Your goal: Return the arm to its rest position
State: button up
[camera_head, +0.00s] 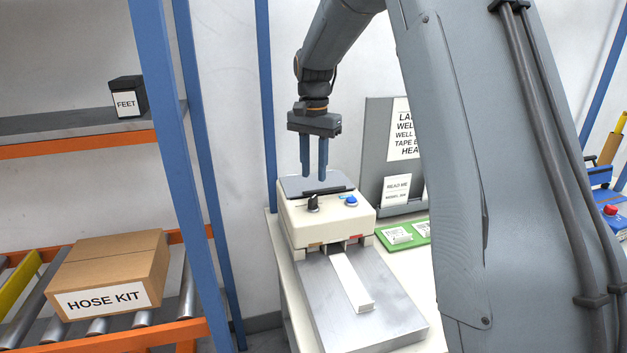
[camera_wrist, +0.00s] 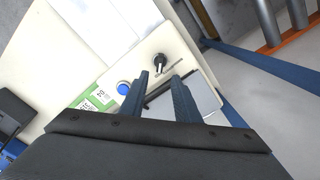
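My gripper (camera_head: 314,172) points down above the back of a cream-coloured machine (camera_head: 325,221) with a black knob (camera_head: 312,203) and a blue button (camera_head: 350,201). Its two blue-grey fingers stand apart with nothing between them. In the wrist view my gripper (camera_wrist: 162,92) also shows open and empty. The black knob (camera_wrist: 160,61) and blue button (camera_wrist: 123,88) lie beyond the fingertips there. In the head view the fingertips are near the machine's grey lid (camera_head: 300,184); I cannot tell the exact gap. My arm reaches down from the top of the picture.
A blue-and-orange rack on the left holds a box marked HOSE KIT (camera_head: 110,272) and a small black FEET box (camera_head: 127,97). A grey sign board (camera_head: 374,150) stands behind the table. A green tray (camera_head: 418,235) with labels lies right of the machine.

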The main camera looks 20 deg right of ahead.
dwell(0.3)
jog(key=s+f+n, duration=0.3)
jog(key=s, duration=0.6)
jog(key=s+a+f+n+t, duration=0.1)
jog(key=s+f+n, duration=0.2)
jog(key=s, duration=0.7)
jog(key=s+a+f+n, duration=0.1)
jog(key=s+f+n, duration=0.2)
jog(key=s, duration=0.7)
notch_tip(320, 180, down, 2)
jog(key=shift+f, duration=0.1)
